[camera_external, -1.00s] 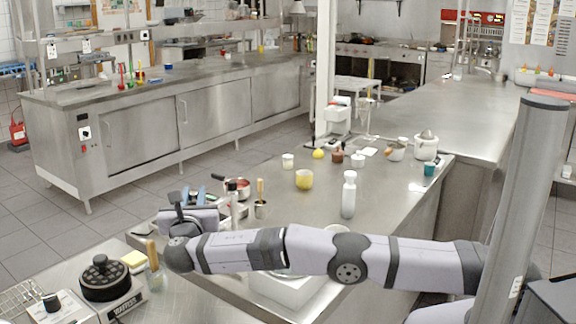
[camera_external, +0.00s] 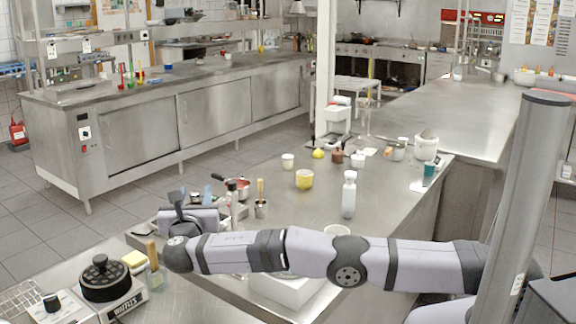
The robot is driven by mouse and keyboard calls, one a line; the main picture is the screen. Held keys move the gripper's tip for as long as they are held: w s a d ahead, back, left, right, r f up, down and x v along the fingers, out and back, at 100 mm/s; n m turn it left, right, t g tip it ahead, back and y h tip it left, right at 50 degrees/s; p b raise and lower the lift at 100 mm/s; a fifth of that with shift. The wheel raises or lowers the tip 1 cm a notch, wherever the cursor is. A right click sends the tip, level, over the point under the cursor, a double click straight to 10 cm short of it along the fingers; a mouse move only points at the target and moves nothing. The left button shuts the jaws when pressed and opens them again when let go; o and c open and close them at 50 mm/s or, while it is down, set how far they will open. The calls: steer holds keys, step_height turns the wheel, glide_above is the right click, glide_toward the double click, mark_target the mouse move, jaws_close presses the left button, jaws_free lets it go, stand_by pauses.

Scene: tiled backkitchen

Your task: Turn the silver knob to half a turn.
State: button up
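My gripper (camera_external: 184,196) is at the far end of my arm, at the left part of the near steel counter (camera_external: 325,205). It is small and dark here, and its fingers blend into the items behind it, so I cannot tell whether they are open or shut. I cannot pick out the silver knob with certainty; it may be hidden behind my gripper or arm. A dark-topped knob (camera_external: 52,302) shows on a white appliance at the bottom left, well apart from my gripper.
A red pan (camera_external: 238,187), a bottle with a dark cap (camera_external: 231,200) and a small pot (camera_external: 261,208) stand close right of my gripper. A waffle maker (camera_external: 103,278) is at the lower left.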

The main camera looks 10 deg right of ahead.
steer(key=shift+s, duration=0.1)
steer(key=s+b, duration=0.2)
steer(key=s, duration=0.5)
steer(key=shift+a+b, duration=0.25)
steer(key=shift+b, duration=0.05)
steer(key=shift+w+d+r, duration=0.15)
steer(key=shift+r, duration=0.2)
steer(key=w+d+r+n+t, duration=0.1)
steer(key=d+r, duration=0.2)
steer(key=r, duration=0.2)
steer(key=w+d+r, duration=0.2)
steer(key=d+r, duration=0.1)
steer(key=r, duration=0.2)
steer(key=n+g+y, duration=0.2)
steer(key=n+y, duration=0.2)
steer(key=y, duration=0.3)
glide_toward(195, 195)
steer(key=x, duration=0.4)
steer(key=shift+d+f+p, duration=0.1)
steer(key=shift+f+p, duration=0.3)
steer(key=shift+p, duration=0.05)
